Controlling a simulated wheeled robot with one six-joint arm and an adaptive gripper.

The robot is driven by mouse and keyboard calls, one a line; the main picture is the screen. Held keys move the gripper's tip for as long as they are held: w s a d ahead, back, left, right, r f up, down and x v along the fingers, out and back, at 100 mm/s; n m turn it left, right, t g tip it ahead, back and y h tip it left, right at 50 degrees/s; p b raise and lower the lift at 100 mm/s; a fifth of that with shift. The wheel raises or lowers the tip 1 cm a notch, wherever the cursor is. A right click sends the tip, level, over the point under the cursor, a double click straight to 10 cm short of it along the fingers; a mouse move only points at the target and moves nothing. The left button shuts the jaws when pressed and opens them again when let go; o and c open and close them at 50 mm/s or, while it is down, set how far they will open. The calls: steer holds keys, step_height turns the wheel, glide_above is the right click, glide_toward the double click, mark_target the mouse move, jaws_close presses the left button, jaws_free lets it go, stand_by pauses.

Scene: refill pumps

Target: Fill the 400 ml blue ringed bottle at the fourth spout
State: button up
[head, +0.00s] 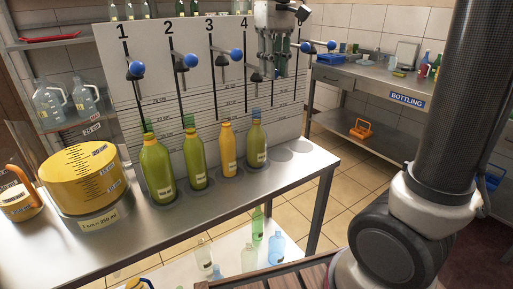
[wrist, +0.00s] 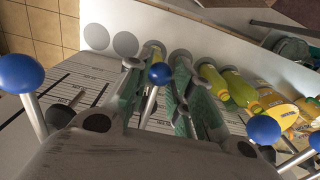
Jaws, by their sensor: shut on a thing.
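The blue ringed bottle (head: 257,143) stands upright on the bench under the fourth spout, the last in a row of bottles. It is olive green with a blue neck and a white label too small to read. My gripper (head: 273,72) is in front of the board, just right of the number 4 and above that bottle. In the wrist view, my gripper (wrist: 158,64) is shut on the fourth lever, with its blue knob (wrist: 160,73) between the fingers.
Levers with blue knobs stand on both sides, including the third (head: 236,55) and one to the right (head: 305,47). Other bottles (head: 194,163) stand to the left. Two empty round places (head: 299,146) lie to the right. A yellow drum (head: 84,180) stands at the left.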

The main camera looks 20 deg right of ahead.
step_height(320, 180, up, 5)
steer(key=shift+r, duration=0.15)
steer(key=o, duration=0.9)
step_height(320, 180, up, 12)
steer(key=shift+f, duration=0.1)
